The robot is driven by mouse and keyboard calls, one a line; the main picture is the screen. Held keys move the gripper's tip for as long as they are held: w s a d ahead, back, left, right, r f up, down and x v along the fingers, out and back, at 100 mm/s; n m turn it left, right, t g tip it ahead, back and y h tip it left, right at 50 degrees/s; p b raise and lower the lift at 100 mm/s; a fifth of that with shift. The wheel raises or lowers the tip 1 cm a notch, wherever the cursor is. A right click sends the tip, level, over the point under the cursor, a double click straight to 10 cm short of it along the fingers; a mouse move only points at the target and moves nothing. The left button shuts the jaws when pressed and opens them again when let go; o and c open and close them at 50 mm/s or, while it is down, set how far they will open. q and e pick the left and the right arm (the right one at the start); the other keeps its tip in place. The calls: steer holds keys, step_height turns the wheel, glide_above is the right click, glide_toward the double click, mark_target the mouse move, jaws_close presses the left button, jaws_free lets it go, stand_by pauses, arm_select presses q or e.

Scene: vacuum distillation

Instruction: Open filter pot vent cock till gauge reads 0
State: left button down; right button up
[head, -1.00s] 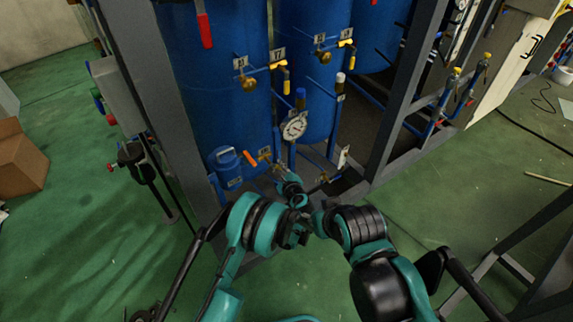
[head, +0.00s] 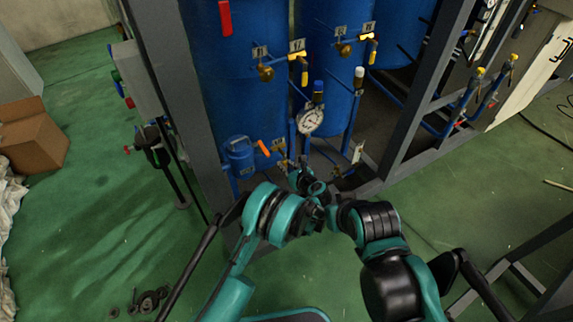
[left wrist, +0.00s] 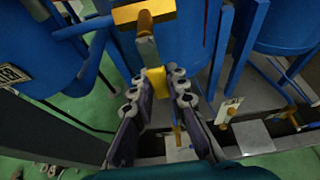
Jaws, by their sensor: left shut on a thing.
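The filter pot (head: 240,157) is a small blue vessel low at the left of the frame. In the left wrist view the blue pot (left wrist: 75,45) is at upper left. The white round gauge (head: 309,121) stands right of it; its needle is too small to read. My left gripper (head: 303,172) is low beside the valves near the pot. In the left wrist view the left gripper (left wrist: 156,90) has its two fingers closed about a yellow handle end (left wrist: 155,82). A yellow fitting with a brown knob (left wrist: 145,25) is just above. My right gripper does not show; only its arm does.
Large blue tanks (head: 240,90) stand behind in a grey steel frame (head: 165,90). An orange lever (head: 263,148) is close to the pot. Yellow-handled valves (head: 304,72) are higher up. A cardboard box (head: 32,135) lies on the left; green floor is open there.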

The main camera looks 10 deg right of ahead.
arm_select(q)
steer(key=shift+a+r, duration=0.1)
steer(key=shift+a, duration=0.05)
stand_by(0.3)
steer(key=c, duration=1.5)
jaws_free()
